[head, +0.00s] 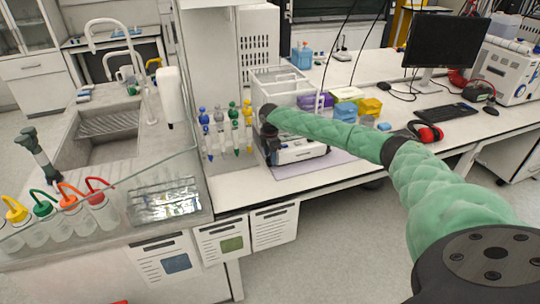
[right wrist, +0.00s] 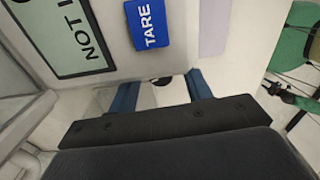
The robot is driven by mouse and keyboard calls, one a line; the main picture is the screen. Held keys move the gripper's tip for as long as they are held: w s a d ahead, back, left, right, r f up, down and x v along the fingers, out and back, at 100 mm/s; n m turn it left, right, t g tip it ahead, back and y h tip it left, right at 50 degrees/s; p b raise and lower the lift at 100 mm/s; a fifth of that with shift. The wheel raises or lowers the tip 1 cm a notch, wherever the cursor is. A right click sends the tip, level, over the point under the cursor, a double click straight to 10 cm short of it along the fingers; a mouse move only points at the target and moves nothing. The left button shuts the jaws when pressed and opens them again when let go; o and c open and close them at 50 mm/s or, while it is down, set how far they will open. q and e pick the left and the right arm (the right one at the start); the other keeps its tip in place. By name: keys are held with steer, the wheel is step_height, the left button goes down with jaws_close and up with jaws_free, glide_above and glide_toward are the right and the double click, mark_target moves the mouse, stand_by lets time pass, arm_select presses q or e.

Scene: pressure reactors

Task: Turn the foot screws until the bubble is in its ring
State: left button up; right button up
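The balance (head: 293,148) stands on the bench with its clear glass shield. In the right wrist view its front shows a display reading "NOT L…" (right wrist: 68,36) and a blue TARE button (right wrist: 148,24). My right gripper (right wrist: 162,90) is at the balance, its two blue fingers apart. A small dark round part (right wrist: 162,81), possibly a foot screw, shows between the fingers; I cannot tell whether they touch it. The bubble and its ring cannot be made out. My left gripper is not in view.
A lavender mat (head: 318,164) lies beneath the balance. Pipettes (head: 233,128) stand to its left, and a sink (head: 108,123) is further left. Coloured boxes (head: 345,111), a keyboard (head: 449,114) and red ear muffs (head: 429,132) are to the right. Wash bottles (head: 58,218) stand at front left.

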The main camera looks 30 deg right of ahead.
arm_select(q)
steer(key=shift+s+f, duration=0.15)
arm_select(e)
steer(key=shift+r, duration=0.3)
steer(key=shift+r+b, duration=0.45)
steer(key=shift+b, duration=0.05)
step_height(320, 180, up, 5)
steer(key=shift+r+b, duration=0.15)
steer(key=shift+b, duration=0.85)
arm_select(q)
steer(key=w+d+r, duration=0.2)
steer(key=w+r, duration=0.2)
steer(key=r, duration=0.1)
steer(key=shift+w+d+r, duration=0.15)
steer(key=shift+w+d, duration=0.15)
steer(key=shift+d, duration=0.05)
arm_select(e)
steer(key=shift+r, duration=0.5)
